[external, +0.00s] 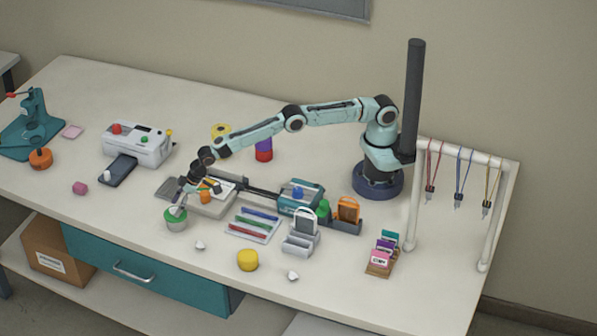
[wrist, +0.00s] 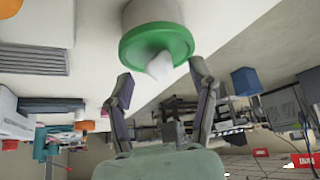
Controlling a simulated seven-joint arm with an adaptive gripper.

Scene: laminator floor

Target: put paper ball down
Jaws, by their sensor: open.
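A small white cup with a green top (external: 176,224) stands near the front edge of the table. It fills the top of the wrist view, with its green rim (wrist: 137,53) towards me. A white paper ball (wrist: 158,67) shows against the green top, between my fingertips. My gripper (external: 181,206) is just above the cup, and its fingers (wrist: 161,72) are spread with gaps on both sides of the ball. Two more white crumpled balls lie on the table, one right of the cup (external: 199,245) and one near the front edge (external: 293,276).
A yellow round container (external: 248,260) stands right of the cup. A white laminator-like device (external: 138,145) stands at left.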

